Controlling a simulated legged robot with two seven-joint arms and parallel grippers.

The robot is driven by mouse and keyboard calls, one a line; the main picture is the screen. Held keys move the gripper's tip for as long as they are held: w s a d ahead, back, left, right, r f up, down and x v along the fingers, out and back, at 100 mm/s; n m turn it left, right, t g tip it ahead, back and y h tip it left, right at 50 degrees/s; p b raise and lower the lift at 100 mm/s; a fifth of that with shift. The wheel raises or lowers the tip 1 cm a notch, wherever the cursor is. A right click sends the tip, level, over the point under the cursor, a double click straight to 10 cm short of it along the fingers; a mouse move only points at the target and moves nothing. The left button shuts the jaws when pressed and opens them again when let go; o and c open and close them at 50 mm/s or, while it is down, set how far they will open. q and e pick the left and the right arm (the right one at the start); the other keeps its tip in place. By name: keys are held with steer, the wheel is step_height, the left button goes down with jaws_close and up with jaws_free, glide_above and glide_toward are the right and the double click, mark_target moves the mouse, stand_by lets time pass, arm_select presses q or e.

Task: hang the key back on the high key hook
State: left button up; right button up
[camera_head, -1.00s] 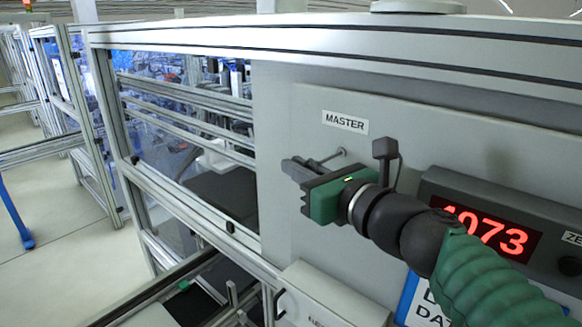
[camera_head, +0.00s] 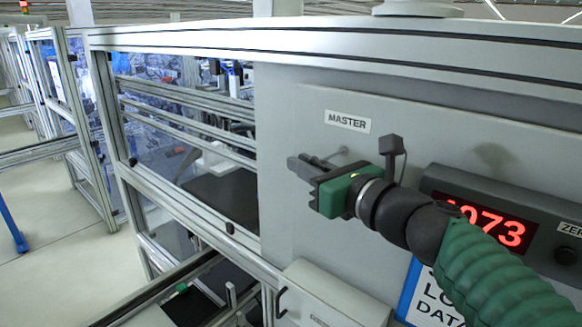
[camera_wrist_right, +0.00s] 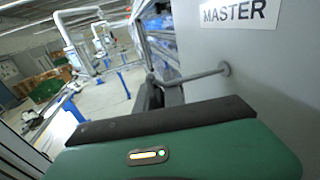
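The high key hook (camera_head: 342,152) is a thin metal rod standing out from the grey panel, under a MASTER label (camera_head: 347,121). In the right wrist view the hook (camera_wrist_right: 190,76) runs from its round base on the wall to a tip beside my dark fingers. My right gripper (camera_head: 304,166) has a green body and dark fingers, and it is at the hook's outer end. The fingers look close together, but their gap is hidden. I cannot make out a key, nor whether the fingers touch the hook. My left gripper is not in view.
A red digital display (camera_head: 490,222) is on the panel to the right, below and behind my right arm. A blue-edged sign (camera_head: 432,297) is under it. A framed clear guard (camera_head: 190,130) stands to the left. Open floor (camera_head: 50,250) lies farther left.

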steer(key=o, duration=0.4)
steer(key=shift+w+d+r, duration=0.1)
steer(key=shift+w+d, duration=0.6)
steer(key=shift+w, duration=0.1)
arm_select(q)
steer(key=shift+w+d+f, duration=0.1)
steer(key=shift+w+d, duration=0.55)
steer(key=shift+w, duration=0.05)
arm_select(e)
steer(key=shift+a+f, duration=0.1)
steer(key=shift+f, duration=0.15)
steer(key=shift+w, duration=0.1)
